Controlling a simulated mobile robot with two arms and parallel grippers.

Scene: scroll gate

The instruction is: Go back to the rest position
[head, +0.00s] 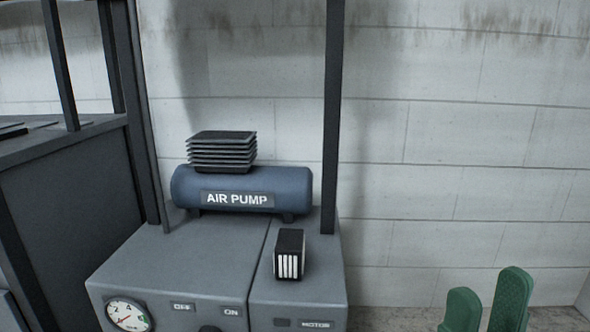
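My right gripper (488,292) shows at the bottom right of the head view as two green fingers pointing up. A gap lies between the fingers, with nothing in it. It is in front of the floor and the pale wall, to the right of the air pump machine (180,262) and apart from it. The rest of this gripper is below the picture edge. My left gripper is not in view.
A blue air pump tank (290,188) sits on the grey machine, with a black finned block (222,148) on top. A small black box (290,244) stands on the machine's right part. A dark post (333,110) rises behind. The block wall (480,150) closes the back.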

